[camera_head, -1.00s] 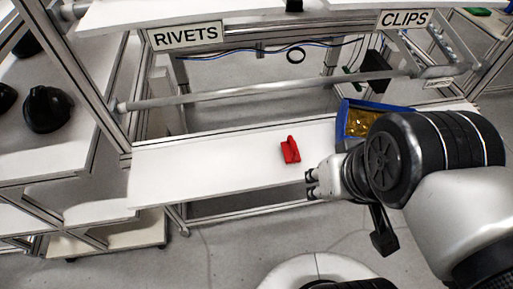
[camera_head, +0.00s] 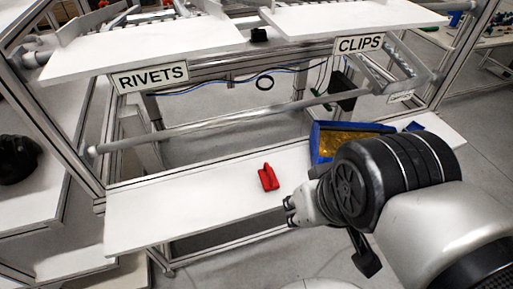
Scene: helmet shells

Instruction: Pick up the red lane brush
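The red lane brush (camera_head: 268,178) lies on the white lower shelf (camera_head: 160,214), near the middle of the shelf, with nothing touching it. My gripper (camera_head: 288,212) is at the shelf's front edge in this view, just below and to the right of the brush and apart from it. The gripper shows small and from the side, so I cannot tell how far its fingers are apart. Nothing shows between them.
A blue bin (camera_head: 322,143) with yellowish contents stands right of the brush, partly behind my arm. A grey rail (camera_head: 210,126) crosses above the shelf. Signs read RIVETS (camera_head: 149,77) and CLIPS (camera_head: 359,43). A black helmet shell (camera_head: 17,160) is at far left. The shelf's left part is clear.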

